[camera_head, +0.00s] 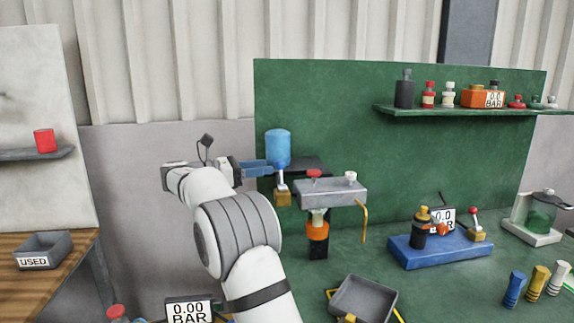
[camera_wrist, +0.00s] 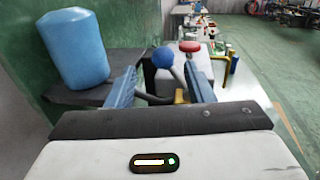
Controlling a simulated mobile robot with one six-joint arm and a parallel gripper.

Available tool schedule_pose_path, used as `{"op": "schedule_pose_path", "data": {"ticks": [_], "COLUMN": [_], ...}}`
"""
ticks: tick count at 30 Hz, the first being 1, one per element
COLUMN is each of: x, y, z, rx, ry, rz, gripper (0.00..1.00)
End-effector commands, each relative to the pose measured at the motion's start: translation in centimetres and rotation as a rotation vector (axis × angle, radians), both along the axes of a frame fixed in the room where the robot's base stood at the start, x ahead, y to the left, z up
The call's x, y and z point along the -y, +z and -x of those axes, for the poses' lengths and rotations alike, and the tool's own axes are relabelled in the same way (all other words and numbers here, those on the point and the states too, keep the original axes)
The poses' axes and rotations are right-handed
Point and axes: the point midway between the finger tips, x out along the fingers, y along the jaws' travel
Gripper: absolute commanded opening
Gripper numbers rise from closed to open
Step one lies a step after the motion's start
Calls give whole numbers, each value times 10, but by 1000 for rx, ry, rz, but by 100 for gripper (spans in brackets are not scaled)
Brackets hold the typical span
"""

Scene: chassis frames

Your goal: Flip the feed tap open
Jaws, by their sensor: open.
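A small brass tap (camera_head: 283,197) with an upright lever stands just below and in front of the blue tank (camera_head: 277,147); no label names it the feed tap. The lever's blue ball knob (camera_wrist: 163,57) shows between my fingertips in the wrist view, with no clear contact. My gripper (camera_wrist: 161,72) has its two blue fingers apart, with nothing held. In the head view my gripper (camera_head: 264,168) reaches right, beside the tank. The tank (camera_wrist: 75,48) is left of the fingers in the wrist view. The lever's lower part and the tap body are mostly hidden there.
A grey block (camera_head: 330,191) with a red knob (camera_head: 314,174) and a bent yellow pipe (camera_head: 364,222) is right of the tap. A blue base (camera_head: 440,247) carries another lever tap (camera_head: 475,226) with a red ball. A grey tray (camera_head: 362,299) lies in front.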

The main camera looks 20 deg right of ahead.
Motion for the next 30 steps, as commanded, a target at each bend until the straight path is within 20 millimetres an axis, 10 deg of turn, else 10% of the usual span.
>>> {"op": "schedule_pose_path", "data": {"ticks": [12, 24, 30], "x": [74, 84, 84], "y": [0, 0, 0], "z": [10, 12, 12], "rx": [1, 1, 1], "ry": [-23, -25, -25], "rz": [0, -1, -1], "gripper": [48, 47, 30]}}
